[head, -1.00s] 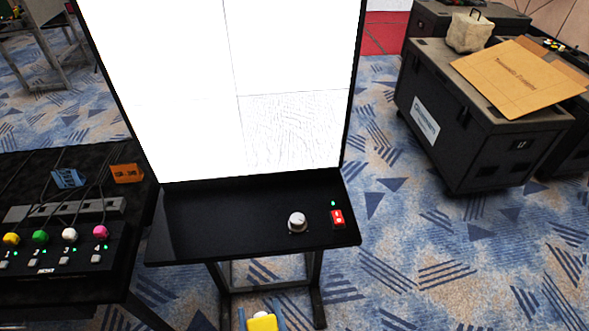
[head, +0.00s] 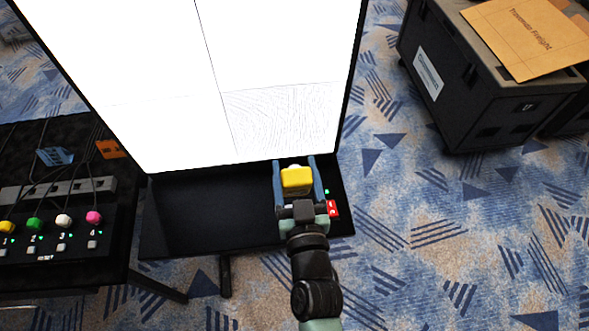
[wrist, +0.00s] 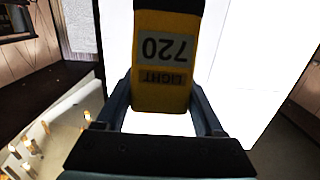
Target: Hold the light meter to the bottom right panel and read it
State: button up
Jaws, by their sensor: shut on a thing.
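The video wall (head: 120,60) glows white in the head view. Its bottom right panel (head: 280,120) shows a fine wavy line pattern, unlike the plain white panels around it. My gripper (head: 297,168) is shut on the yellow light meter (head: 296,181), which sits between its two blue fingers just below that panel's lower edge in the picture. In the wrist view the meter (wrist: 163,85) fills the middle, and its display, upside down, appears to read 720 above the word LIGHT. I cannot tell whether the meter touches the panel.
A black ledge (head: 205,215) under the wall carries a red switch (head: 333,208) beside my gripper. A black table (head: 60,280) with coloured buttons stands at left. A dark case (head: 480,90) with a brown envelope (head: 530,38) stands at right. Patterned carpet between is clear.

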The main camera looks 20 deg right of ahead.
aim_at(297, 189)
jog(key=x, duration=0.8)
jog(key=shift+w+r, duration=0.2)
jog(key=shift+s, duration=0.15)
dwell(1.6)
jog(key=v, duration=1.3)
jog(key=shift+s+a+f, duration=0.1)
jog(key=shift+s+f, duration=0.2)
jog(key=shift+s, duration=0.1)
dwell(0.6)
